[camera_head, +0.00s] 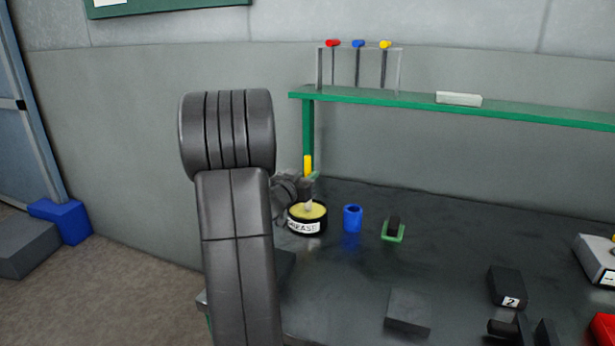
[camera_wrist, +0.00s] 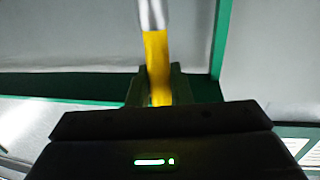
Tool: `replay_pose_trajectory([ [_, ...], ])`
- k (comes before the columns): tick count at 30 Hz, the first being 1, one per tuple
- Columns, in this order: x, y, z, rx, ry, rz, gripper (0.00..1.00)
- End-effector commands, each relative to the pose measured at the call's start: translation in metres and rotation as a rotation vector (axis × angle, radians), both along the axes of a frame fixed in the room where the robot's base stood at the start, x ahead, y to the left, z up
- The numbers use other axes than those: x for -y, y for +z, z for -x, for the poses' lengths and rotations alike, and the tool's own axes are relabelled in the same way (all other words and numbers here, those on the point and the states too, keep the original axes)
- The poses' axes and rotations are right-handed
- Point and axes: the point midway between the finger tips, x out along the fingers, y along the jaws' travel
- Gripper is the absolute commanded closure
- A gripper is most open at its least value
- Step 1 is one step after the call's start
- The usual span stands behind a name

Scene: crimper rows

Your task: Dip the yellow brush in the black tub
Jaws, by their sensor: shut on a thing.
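The yellow brush (camera_head: 308,165) stands roughly upright over the black tub (camera_head: 293,222) in the head view. The tub is round, with a white label reading "GREASE" and yellowish contents. The brush's pale lower end is at the tub's opening; I cannot tell how deep it reaches. My gripper (camera_head: 306,180) is shut on the brush's handle, above the tub, and partly hidden by my arm. In the wrist view the yellow handle (camera_wrist: 157,60) sits between the fingers of my gripper (camera_wrist: 153,88), with a silvery part beyond it.
A blue cup (camera_head: 352,218) and a green holder with a black item (camera_head: 393,231) stand right of the tub. A dark block marked 2 (camera_head: 507,287) lies further right. A green shelf (camera_head: 450,104) with a rack of coloured-top tools (camera_head: 358,67) is behind.

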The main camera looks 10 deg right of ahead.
Motion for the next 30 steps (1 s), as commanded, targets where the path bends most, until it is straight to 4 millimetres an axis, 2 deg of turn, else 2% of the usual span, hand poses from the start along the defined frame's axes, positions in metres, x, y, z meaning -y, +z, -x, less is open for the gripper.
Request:
replay_pose_trajectory([
  [30, 0.0000, -0.0070, 0.0000, 0.000, 0.000, 0.000, 1.00],
])
